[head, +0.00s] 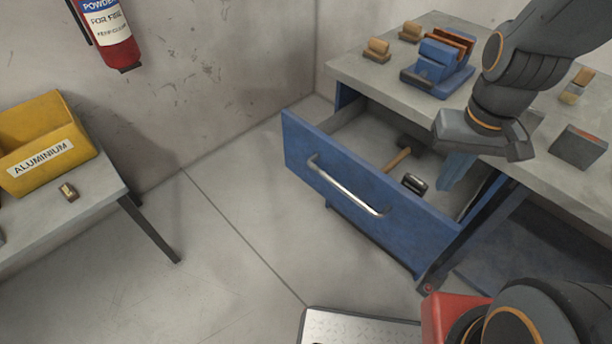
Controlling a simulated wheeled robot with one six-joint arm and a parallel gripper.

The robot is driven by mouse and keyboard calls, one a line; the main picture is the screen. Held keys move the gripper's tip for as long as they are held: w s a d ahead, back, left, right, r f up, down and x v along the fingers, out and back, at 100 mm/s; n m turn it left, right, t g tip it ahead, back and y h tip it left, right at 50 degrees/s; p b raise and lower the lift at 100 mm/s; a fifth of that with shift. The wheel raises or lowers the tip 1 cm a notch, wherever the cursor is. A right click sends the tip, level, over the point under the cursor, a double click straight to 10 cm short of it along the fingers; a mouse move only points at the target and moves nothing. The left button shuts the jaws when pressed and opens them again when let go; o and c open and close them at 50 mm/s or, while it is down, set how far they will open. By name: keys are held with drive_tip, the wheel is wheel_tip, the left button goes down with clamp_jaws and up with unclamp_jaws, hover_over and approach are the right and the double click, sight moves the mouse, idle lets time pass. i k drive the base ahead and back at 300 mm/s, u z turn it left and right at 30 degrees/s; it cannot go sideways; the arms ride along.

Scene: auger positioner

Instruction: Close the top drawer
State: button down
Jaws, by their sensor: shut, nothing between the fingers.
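The blue top drawer (350,205) stands pulled out from the workbench, with a curved metal handle (343,186) on its front. Inside it lie a hammer with a wooden handle (398,158) and a small dark object (414,184). My gripper (450,172) is at the right side of the drawer, near the bench edge, pointing down over the drawer's inside. It is shut and holds nothing. I cannot tell whether its fingertips touch the drawer's side wall. The handle is free of my gripper.
The grey workbench top (365,75) carries a blue vise (438,65), wooden-handled tools and a dark block (578,147). At left, a table (95,190) holds a yellow bin (45,140). A fire extinguisher (108,35) hangs on the wall.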

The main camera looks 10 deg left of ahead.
sight(342, 158)
drive_tip(key=u, duration=0.15)
drive_tip(key=k, duration=0.25)
drive_tip(key=z, duration=0.65)
drive_tip(key=i, duration=0.7)
drive_tip(key=u, duration=1.7)
